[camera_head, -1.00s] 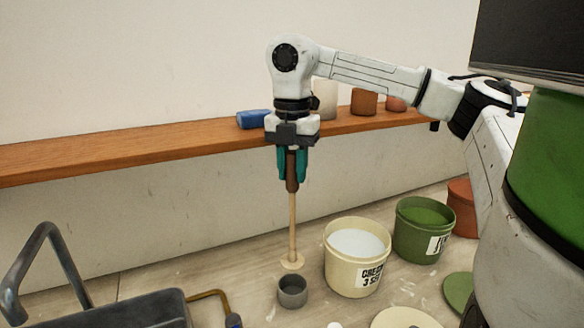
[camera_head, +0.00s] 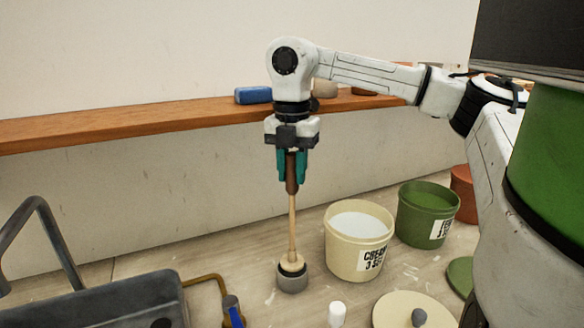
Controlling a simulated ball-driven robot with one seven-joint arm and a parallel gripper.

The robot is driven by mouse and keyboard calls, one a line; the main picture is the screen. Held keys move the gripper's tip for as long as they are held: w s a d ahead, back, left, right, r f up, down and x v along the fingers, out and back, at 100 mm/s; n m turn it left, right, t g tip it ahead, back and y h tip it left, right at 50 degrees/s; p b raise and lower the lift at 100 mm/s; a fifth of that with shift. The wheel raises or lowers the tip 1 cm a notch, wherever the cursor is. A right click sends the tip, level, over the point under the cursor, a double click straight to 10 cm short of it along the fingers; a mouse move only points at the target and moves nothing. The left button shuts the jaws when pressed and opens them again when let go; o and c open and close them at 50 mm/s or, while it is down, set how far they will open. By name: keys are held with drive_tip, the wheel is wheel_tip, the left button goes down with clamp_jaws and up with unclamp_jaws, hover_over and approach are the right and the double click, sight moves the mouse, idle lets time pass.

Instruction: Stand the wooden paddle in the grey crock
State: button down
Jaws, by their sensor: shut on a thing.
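The wooden paddle (camera_head: 292,222) hangs upright, with a dark brown handle, a thin pale shaft and a round disc at its lower end. My gripper (camera_head: 291,178), with teal fingers, is shut on the brown handle.
A cream bucket (camera_head: 357,258) and a green bucket (camera_head: 413,228) stand right of the crock. A cream lid (camera_head: 393,312) and a white object (camera_head: 337,313) lie in front. A wooden shelf (camera_head: 130,130) runs along the wall behind.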

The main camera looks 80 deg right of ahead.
sight(292, 192)
drive_tip(key=shift+f, duration=0.1)
drive_tip(key=shift+f+b, duration=1.85)
drive_tip(key=shift+f, duration=0.3)
drive_tip(key=shift+f+b, duration=0.55)
drive_tip(key=shift+f, duration=0.05)
drive_tip(key=c, duration=0.8)
unclamp_jaws()
drive_tip(key=shift+r, duration=0.15)
